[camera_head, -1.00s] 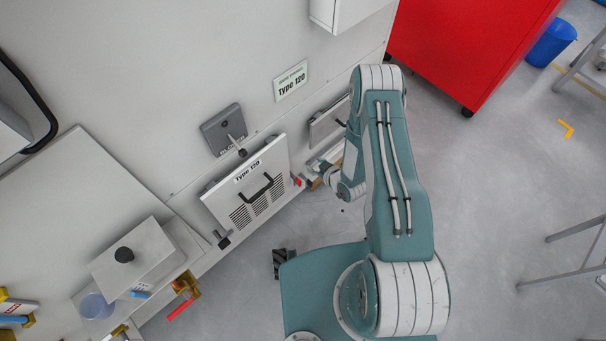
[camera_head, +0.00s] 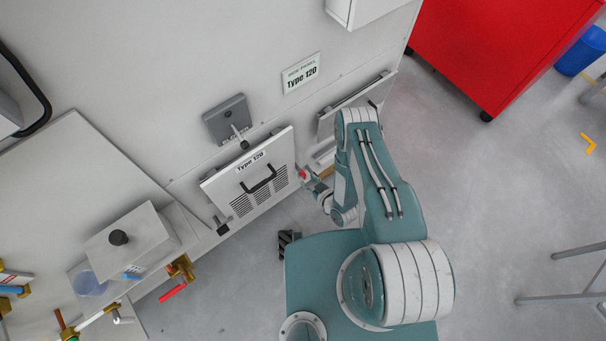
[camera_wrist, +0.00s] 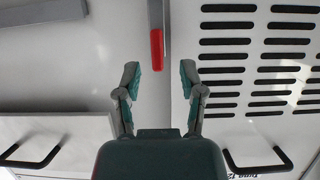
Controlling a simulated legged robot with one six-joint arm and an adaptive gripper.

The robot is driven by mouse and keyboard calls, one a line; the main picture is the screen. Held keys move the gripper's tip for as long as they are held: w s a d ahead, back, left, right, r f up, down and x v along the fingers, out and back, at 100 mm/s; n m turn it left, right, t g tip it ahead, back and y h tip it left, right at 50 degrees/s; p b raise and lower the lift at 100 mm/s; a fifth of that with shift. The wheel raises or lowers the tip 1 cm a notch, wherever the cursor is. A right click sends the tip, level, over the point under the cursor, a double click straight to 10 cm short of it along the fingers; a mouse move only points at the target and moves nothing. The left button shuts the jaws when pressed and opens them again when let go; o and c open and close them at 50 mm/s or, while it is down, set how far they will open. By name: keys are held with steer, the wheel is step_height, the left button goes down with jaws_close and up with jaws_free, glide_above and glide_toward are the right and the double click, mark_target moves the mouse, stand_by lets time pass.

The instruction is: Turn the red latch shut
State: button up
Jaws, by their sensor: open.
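The red latch (camera_wrist: 157,49) shows at the upper middle of the wrist view, a short red-ended bar on a grey strip beside the slotted panel. In the head view the latch's red end (camera_head: 303,174) is at the right edge of the white Type 120 panel (camera_head: 245,185). My gripper (camera_wrist: 158,80) is open and empty in the wrist view, its two fingers apart with the latch's red end beyond the gap between them. Whether they touch the latch is not shown; they look apart from it.
A grey box with a lever (camera_head: 228,121) is on the wall above the panel. A second panel (camera_head: 345,105) is to the right, close to my arm. A white box with a black knob (camera_head: 130,240) stands at left.

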mark_target(305, 177)
steer(key=x, duration=0.3)
steer(key=shift+w+f, duration=0.1)
steer(key=shift+w, duration=0.2)
steer(key=shift+w+a+f, duration=0.15)
steer(key=shift+w+a, duration=0.05)
steer(key=shift+a, duration=0.05)
jaws_close()
